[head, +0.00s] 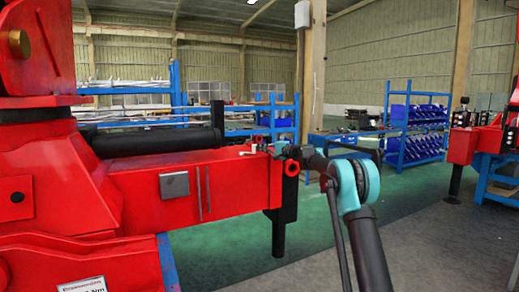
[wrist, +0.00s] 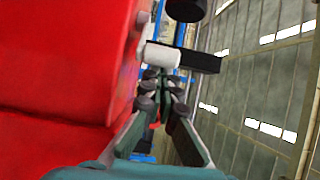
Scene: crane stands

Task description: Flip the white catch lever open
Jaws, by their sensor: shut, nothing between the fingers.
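A white cylindrical piece (wrist: 162,55), which looks like the catch lever, shows in the wrist view just beyond my fingertips, beside the red crane body (wrist: 60,60). A black block adjoins it on the right (wrist: 202,62). My gripper (wrist: 160,76) is shut and empty, with its tips just short of the white piece; whether they touch it I cannot tell. In the head view my gripper (head: 274,149) is at the end of the red crane beam (head: 235,180), near its top edge.
A black leg (head: 285,225) hangs under the beam's end. A black cylinder (head: 160,142) lies above the beam. Blue shelving (head: 415,135) and another red crane part (head: 462,145) stand at the back right. The floor to the right of the beam is open.

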